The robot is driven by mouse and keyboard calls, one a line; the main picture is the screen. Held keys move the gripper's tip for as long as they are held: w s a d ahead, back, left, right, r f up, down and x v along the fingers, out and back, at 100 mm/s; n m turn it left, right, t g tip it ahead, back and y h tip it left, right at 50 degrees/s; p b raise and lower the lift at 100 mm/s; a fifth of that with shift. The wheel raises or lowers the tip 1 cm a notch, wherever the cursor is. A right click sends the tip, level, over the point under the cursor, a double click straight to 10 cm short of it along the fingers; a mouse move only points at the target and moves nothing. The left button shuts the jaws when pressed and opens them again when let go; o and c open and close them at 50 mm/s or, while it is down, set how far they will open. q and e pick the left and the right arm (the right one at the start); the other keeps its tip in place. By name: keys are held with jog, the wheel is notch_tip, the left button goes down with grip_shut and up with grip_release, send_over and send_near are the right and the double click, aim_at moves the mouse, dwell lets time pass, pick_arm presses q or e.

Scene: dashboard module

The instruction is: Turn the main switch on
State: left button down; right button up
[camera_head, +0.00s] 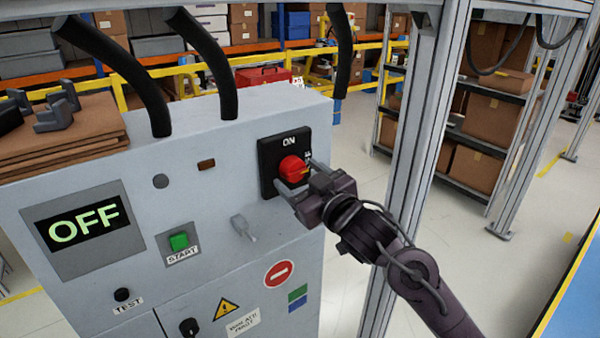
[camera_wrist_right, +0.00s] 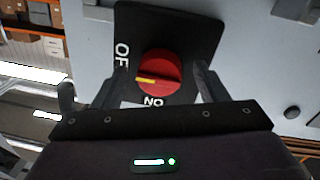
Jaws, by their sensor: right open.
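The main switch is a red round knob (camera_head: 292,168) on a black plate (camera_head: 270,155) at the right of the grey panel's front. Its yellow mark points towards the OFF lettering in the right wrist view, where the knob (camera_wrist_right: 160,72) also shows. My right gripper (camera_head: 303,176) is open, with one finger on each side of the knob. I cannot tell whether the fingers touch it. The panel's display (camera_head: 84,222) reads OFF in green. Dark grey shapes at the far left edge may be my left gripper or loose parts; I cannot tell.
The panel front also carries a green START button (camera_head: 179,241), a small lever (camera_head: 243,227) and a TEST knob (camera_head: 122,295). Black hoses (camera_head: 120,75) rise from its top. A metal frame post (camera_head: 420,150) stands close behind my right arm. Cardboard (camera_head: 60,140) lies at the left.

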jog(key=shift+w+a, duration=0.1)
jog(key=shift+w, duration=0.1)
jog(key=shift+c, duration=0.2)
jog(key=c, duration=1)
jog(key=shift+o, duration=0.2)
